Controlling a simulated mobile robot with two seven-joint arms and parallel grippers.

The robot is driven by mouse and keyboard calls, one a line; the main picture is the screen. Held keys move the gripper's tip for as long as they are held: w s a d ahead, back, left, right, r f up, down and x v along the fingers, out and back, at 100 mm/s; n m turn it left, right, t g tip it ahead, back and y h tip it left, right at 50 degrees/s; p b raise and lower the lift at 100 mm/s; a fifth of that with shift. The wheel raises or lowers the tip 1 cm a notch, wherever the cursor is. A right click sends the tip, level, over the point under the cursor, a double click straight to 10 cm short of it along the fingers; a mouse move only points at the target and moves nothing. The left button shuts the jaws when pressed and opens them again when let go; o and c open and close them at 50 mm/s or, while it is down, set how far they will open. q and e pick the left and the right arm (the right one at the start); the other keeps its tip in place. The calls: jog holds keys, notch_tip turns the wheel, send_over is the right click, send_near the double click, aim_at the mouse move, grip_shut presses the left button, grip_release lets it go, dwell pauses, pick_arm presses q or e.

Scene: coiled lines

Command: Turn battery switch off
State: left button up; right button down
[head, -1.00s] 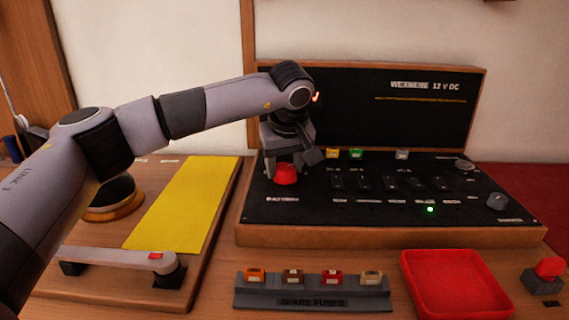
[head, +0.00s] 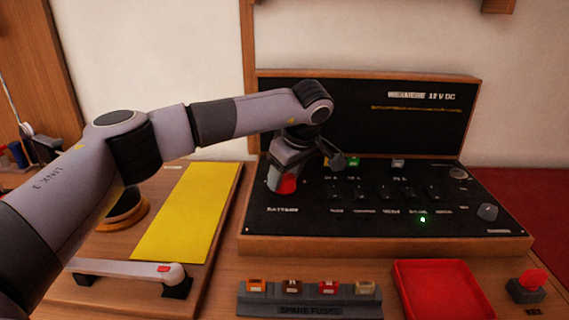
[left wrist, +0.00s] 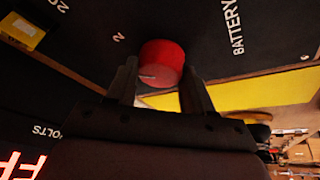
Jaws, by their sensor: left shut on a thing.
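The battery switch is a red round knob (head: 284,184) at the left end of the black panel (head: 300,222), by the BATTERY lettering. My left gripper (head: 281,174) reaches down over it and is shut on it. In the left wrist view the red knob (left wrist: 161,62) sits between the two dark fingers of my left gripper (left wrist: 160,88), with a pale mark on its side. Part of the knob is hidden by the gripper in the head view. My right gripper is not in view.
A green light (head: 422,219) glows on the panel near several dark switches. In front stand a spare fuse rack (head: 310,311), a red tray (head: 437,290) and a red-topped button (head: 528,285). A yellow strip (head: 174,222) lies on a wooden board to the left.

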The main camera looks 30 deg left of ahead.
pick_arm(q)
jog(key=n+g+p, duration=0.1)
jog(key=n+p, duration=0.1)
jog(key=shift+r+n, duration=0.15)
jog(key=shift+n, duration=0.25)
jog(key=shift+w+n+g+p, duration=0.1)
jog(key=shift+n+g+p, duration=0.75)
jog(key=shift+n, duration=0.75)
jog(key=o, duration=1)
jog(key=shift+o, duration=0.2)
jog(key=v, duration=0.7)
jog(key=shift+d, duration=0.2)
